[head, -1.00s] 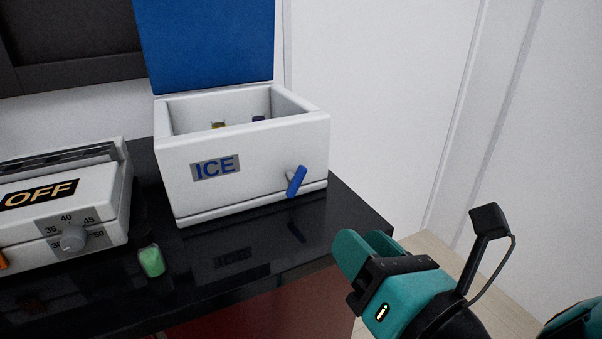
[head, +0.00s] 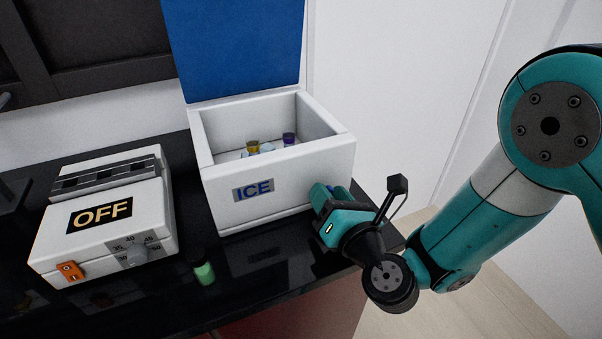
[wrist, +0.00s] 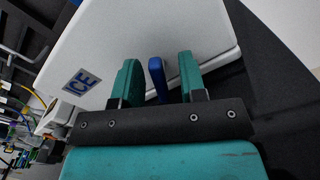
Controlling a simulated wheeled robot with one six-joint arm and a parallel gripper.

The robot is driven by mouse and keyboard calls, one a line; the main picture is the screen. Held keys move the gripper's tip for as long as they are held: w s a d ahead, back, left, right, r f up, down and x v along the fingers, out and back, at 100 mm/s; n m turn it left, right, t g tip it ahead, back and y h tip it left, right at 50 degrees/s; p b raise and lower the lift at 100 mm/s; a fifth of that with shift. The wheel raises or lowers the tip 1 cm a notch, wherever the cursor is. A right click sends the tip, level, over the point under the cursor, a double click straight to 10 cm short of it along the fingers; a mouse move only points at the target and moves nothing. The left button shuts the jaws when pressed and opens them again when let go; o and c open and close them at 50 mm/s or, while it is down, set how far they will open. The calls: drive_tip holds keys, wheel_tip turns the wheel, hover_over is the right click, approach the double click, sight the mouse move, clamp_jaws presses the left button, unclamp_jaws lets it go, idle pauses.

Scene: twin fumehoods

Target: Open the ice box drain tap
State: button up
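The white ice box (head: 275,199) stands on the black bench with its blue lid (head: 236,50) raised. Its front face with the ICE label also shows in the wrist view (wrist: 120,45). The blue drain tap lever (wrist: 157,78) is on the lower right of that front face; in the head view my gripper hides it. My gripper (head: 324,196) is at the front right of the box. In the wrist view my gripper (wrist: 158,82) is open, with one teal finger on each side of the lever and gaps visible on both sides.
A white heater block marked OFF (head: 100,215) with an orange switch and a dial stands left of the box. Several small vials are in the box.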

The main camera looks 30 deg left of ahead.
drive_tip(key=shift+w+a, duration=0.25)
drive_tip(key=shift+w, duration=0.05)
drive_tip(key=shift+a+f, duration=0.1)
drive_tip(key=shift+s+a, duration=0.15)
clamp_jaws()
drive_tip(key=n, duration=0.3)
drive_tip(key=n+p, duration=0.1)
drive_tip(key=shift+s+a+r+n, duration=0.1)
drive_tip(key=shift+a+r+n, duration=0.05)
drive_tip(key=shift+r+n, duration=0.15)
